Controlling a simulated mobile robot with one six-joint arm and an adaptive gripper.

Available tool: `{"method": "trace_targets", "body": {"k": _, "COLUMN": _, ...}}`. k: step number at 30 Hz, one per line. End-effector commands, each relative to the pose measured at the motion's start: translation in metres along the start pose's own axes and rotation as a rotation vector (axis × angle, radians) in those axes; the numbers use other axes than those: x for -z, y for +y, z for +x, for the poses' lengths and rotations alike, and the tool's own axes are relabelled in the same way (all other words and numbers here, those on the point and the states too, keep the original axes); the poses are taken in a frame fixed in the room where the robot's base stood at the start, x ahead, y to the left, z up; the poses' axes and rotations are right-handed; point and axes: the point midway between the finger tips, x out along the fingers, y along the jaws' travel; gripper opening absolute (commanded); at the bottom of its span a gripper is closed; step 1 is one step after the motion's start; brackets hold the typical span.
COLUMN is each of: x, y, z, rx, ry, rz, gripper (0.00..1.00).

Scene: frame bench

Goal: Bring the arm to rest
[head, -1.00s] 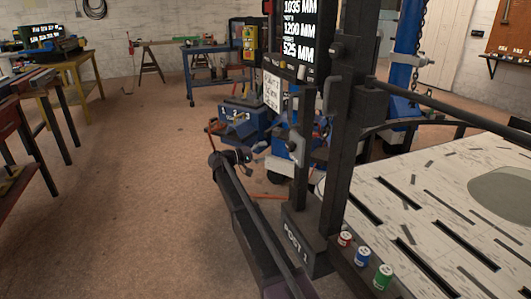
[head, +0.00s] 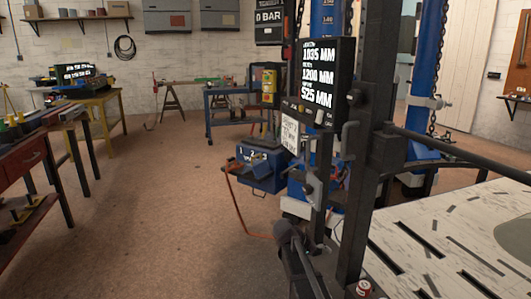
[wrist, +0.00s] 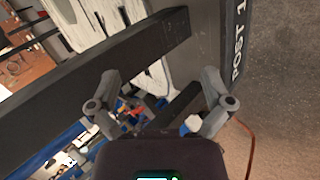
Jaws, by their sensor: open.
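My gripper (wrist: 160,84) shows in the wrist view with its two grey fingers spread apart and nothing between them. Beyond the fingers is a dark beam (wrist: 110,70) running diagonally, and the dark post base marked POST 1 (wrist: 236,45) is at the upper right. I cannot tell how far the fingers are from these. In the head view, part of my arm rises from the bottom edge, left of the dark post (head: 365,190); the fingers cannot be made out there.
A measurement display (head: 322,80) hangs on the post. Open floor (head: 150,225) spreads left, before a red bench (head: 28,170).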

Motion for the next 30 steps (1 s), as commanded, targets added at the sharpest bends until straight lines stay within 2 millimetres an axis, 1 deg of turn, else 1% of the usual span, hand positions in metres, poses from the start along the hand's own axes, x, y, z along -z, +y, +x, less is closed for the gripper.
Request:
{"method": "trace_targets", "body": {"k": 1, "x": -0.029, "y": -0.001, "z": 0.007, "rx": 0.061, "ry": -0.017, "rz": 0.004, "gripper": 1.0}}
{"method": "trace_targets", "body": {"k": 3, "x": -0.055, "y": -0.007, "z": 0.013, "rx": 0.148, "ry": -0.035, "rz": 0.005, "gripper": 1.0}}
{"method": "trace_targets", "body": {"k": 9, "x": -0.123, "y": -0.024, "z": 0.02, "rx": 0.393, "ry": -0.074, "rz": 0.017, "gripper": 1.0}}
{"method": "trace_targets", "body": {"k": 12, "x": -0.148, "y": -0.032, "z": 0.019, "rx": 0.49, "ry": -0.085, "rz": 0.024, "gripper": 1.0}}
{"method": "trace_targets", "body": {"k": 18, "x": -0.181, "y": -0.042, "z": 0.013, "rx": 0.625, "ry": -0.093, "rz": 0.035, "gripper": 1.0}}
{"method": "trace_targets", "body": {"k": 26, "x": -0.216, "y": -0.051, "z": 0.004, "rx": 0.765, "ry": -0.097, "rz": 0.052, "gripper": 1.0}}
{"method": "trace_targets", "body": {"k": 30, "x": -0.212, "y": -0.042, "z": -0.007, "rx": 0.772, "ry": -0.097, "rz": 0.051, "gripper": 1.0}}
